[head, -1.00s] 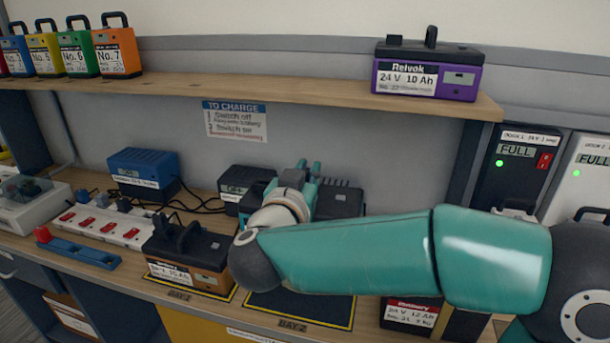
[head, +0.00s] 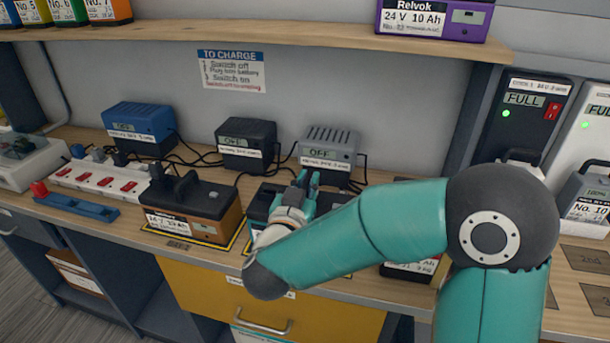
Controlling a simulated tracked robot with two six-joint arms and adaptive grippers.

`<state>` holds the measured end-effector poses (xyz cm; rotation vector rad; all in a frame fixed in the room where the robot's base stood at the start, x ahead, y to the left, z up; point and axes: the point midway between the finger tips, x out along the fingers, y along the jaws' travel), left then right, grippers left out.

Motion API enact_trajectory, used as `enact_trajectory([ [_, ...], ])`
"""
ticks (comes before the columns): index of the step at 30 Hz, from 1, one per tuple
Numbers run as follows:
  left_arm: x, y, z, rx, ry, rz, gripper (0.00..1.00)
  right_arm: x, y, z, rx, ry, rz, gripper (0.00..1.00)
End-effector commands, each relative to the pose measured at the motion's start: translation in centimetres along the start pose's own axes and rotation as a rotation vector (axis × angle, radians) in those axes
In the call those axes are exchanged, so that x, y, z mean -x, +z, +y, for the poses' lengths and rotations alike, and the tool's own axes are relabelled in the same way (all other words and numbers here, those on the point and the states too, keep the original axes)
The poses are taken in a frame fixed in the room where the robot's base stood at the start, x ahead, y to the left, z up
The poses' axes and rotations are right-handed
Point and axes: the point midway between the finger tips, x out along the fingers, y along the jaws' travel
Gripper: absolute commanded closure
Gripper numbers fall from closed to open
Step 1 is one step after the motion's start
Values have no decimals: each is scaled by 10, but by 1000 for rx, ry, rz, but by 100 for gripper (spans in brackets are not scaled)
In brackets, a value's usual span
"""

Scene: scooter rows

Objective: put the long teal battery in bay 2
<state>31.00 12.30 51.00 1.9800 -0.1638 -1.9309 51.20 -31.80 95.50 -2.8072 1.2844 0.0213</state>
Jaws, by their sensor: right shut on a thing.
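My right gripper (head: 307,183) is shut on the long teal battery (head: 262,200) by its top, in the bay 2 spot. My own forearm hides much of the battery. Its dark teal left end shows beside the gripper. The bay 2 mat (head: 247,247) is mostly covered by the battery and my arm; only bits of its yellow edge show. I cannot tell whether the battery rests on the mat or hangs just above it. My left gripper is not in view.
A black and orange battery (head: 190,208) stands in bay 1, just left. Behind are blue (head: 140,130), black (head: 247,145) and grey (head: 328,148) chargers with cables. A red-labelled battery (head: 410,272) sits right, partly hidden. A power strip (head: 105,183) lies left.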

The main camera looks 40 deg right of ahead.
Motion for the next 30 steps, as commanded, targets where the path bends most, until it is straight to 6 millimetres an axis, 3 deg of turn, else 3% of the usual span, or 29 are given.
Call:
enact_trajectory([
  [6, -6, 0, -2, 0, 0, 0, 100, -1, 21, 1, -3, 0, 7, 100],
  [14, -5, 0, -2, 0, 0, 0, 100, -1, 24, 1, -4, 1, 5, 100],
  [15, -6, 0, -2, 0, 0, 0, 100, -1, 28, 2, 3, 0, -5, 79],
  [18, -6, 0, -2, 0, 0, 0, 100, -1, 27, 2, 2, 1, -4, 63],
  [30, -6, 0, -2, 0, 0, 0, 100, 3, 26, 1, 0, 0, -1, 61],
])
